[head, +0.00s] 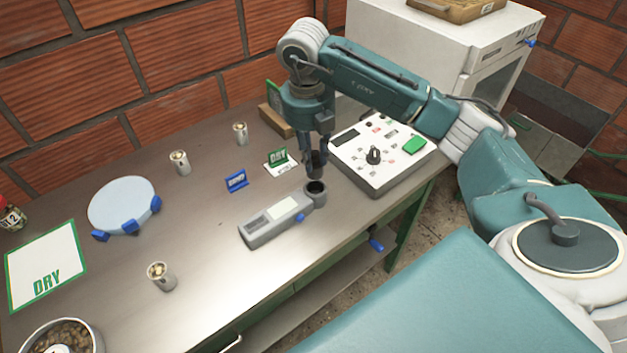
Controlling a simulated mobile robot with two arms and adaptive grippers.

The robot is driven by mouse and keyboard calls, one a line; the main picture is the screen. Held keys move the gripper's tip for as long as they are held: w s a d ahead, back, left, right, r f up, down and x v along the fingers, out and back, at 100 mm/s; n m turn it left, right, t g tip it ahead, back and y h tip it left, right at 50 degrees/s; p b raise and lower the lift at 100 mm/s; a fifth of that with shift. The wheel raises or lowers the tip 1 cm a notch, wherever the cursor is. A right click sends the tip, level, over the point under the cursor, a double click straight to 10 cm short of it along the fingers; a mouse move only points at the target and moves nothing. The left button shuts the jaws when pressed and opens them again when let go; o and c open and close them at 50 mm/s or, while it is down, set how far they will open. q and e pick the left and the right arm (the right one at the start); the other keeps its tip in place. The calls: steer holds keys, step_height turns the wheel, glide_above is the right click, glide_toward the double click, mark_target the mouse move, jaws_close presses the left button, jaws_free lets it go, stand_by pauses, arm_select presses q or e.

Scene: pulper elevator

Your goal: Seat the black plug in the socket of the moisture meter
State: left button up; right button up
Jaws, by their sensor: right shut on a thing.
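The moisture meter (265,222) is a grey handheld device lying on the table, with a pale display and a round, dark, open socket (316,187) at its far right end. My right gripper (315,150) points down above the socket, shut on the black plug (317,168). The plug hangs roughly upright just above the socket's mouth and looks apart from it; the exact gap and alignment are hard to tell. The fingers hide the plug's upper part. My left gripper is not in view.
A white control box (378,178) with a black knob stands close right of the gripper. Several metal cups, a pale round plate (122,203) and a DRY sheet (45,266) occupy the left side.

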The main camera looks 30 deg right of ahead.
step_height(320, 180, down, 8)
steer(key=shift+f+p, duration=0.1)
steer(key=shift+p, duration=0.8)
steer(key=shift+f, duration=0.35)
steer(key=shift+f, duration=0.1)
steer(key=o, duration=0.9)
steer(key=shift+o, duration=0.2)
